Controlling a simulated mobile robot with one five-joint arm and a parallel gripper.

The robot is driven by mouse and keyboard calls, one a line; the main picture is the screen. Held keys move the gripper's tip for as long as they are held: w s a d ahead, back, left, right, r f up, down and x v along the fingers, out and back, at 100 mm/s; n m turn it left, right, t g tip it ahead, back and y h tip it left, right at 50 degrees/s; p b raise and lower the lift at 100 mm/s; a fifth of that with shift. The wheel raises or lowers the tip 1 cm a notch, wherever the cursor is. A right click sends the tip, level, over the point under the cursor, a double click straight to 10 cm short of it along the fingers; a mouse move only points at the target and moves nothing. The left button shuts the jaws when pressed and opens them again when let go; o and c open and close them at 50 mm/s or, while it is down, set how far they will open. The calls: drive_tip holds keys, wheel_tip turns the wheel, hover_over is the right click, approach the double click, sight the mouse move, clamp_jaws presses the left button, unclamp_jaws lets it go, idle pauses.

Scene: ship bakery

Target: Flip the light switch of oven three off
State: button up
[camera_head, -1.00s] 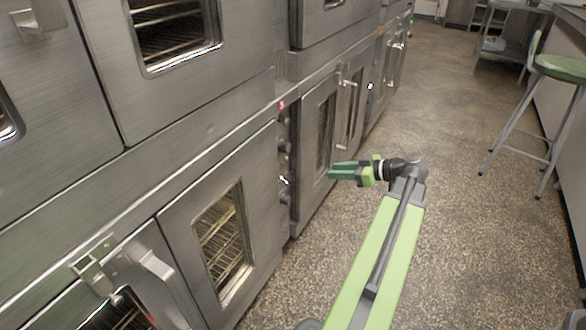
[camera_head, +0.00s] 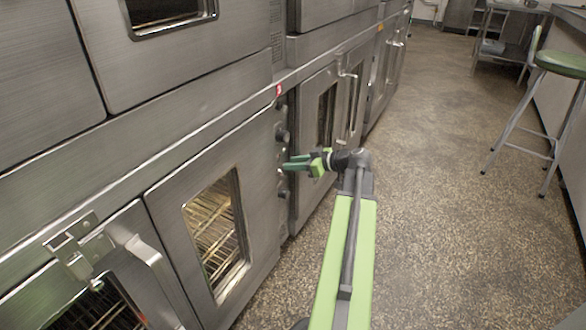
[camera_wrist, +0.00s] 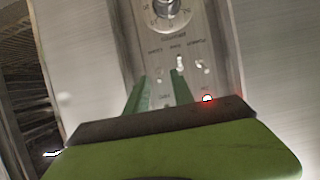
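The oven control panel (camera_head: 281,118) is a narrow upright strip of dark knobs right of a lit oven door (camera_head: 213,230). A small red tag (camera_head: 278,90) is at its top; its number is too small to read. My gripper (camera_head: 287,164) is in front of the panel, its green fingers pointing at it. In the wrist view, the panel (camera_wrist: 196,30) shows a white toggle switch (camera_wrist: 180,63), with a smaller one (camera_wrist: 199,67) to its right. My gripper (camera_wrist: 159,88) has its fingers apart, with nothing between them; the right fingertip is just below the larger toggle. Contact cannot be told.
A round dial (camera_wrist: 168,10) is above the switches, and a red light (camera_wrist: 207,98) glows below. Door handles (camera_head: 150,262) stick out at lower left. A green stool (camera_head: 560,66) stands at right. The speckled floor (camera_head: 440,200) is clear between.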

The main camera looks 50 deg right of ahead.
drive_tip(key=shift+c, duration=0.4)
clamp_jaws()
drive_tip(key=t+b, duration=0.2)
drive_tip(key=b, duration=0.2)
drive_tip(key=f+t+y+b, duration=0.1)
drive_tip(key=b, duration=0.4)
drive_tip(key=f+t+b, duration=0.1)
drive_tip(key=t+b, duration=0.1)
drive_tip(key=b, duration=0.2)
drive_tip(key=shift+s+t, duration=0.25)
drive_tip(key=shift+t, duration=0.05)
